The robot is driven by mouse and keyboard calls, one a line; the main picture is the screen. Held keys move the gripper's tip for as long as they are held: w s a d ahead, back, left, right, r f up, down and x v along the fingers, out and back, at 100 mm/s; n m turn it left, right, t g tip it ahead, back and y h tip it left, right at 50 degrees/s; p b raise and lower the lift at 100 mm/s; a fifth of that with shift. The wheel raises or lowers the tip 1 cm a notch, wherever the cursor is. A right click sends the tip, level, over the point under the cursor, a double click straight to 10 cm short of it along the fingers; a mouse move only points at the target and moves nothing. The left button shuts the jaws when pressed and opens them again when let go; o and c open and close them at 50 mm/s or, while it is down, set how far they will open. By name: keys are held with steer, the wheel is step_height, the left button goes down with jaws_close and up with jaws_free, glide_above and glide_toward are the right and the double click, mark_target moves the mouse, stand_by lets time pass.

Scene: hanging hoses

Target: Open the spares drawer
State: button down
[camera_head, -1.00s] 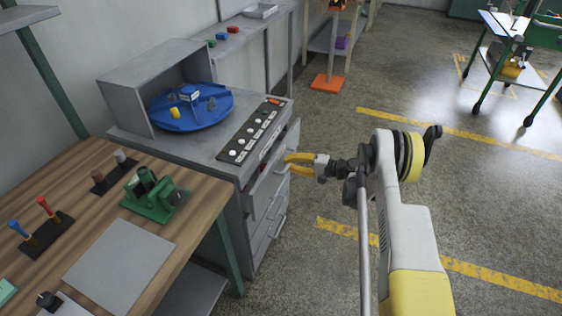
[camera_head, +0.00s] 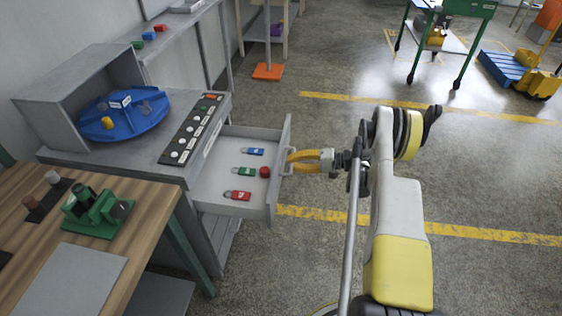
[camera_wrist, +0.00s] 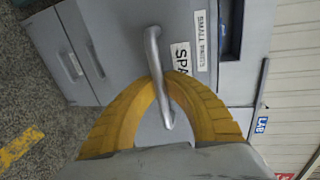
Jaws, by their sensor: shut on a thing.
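The spares drawer (camera_head: 208,190) is the top drawer of the grey cabinet and stands well open, its inside showing. In it lie a blue tag (camera_head: 254,151), a green tag (camera_head: 245,171), a red tag (camera_head: 238,195) and a round red piece (camera_head: 265,172). My gripper (camera_head: 291,160) has its yellow fingers at the drawer front. In the wrist view the fingers (camera_wrist: 163,85) are around the grey bar handle (camera_wrist: 158,75), beside a label partly hidden, reading "SPA". The tips meet behind the handle.
A blue turntable (camera_head: 125,118) and a dark strip of knobs (camera_head: 190,130) are on the cabinet top. A wooden workbench (camera_head: 150,195) with a green device (camera_head: 95,212) stands at front left.

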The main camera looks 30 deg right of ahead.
steer(key=shift+s+d, duration=0.25)
steer(key=shift+d, duration=0.1)
steer(key=c, duration=1.5)
jaws_free()
steer(key=shift+o, duration=0.2)
steer(key=v, duration=1.2)
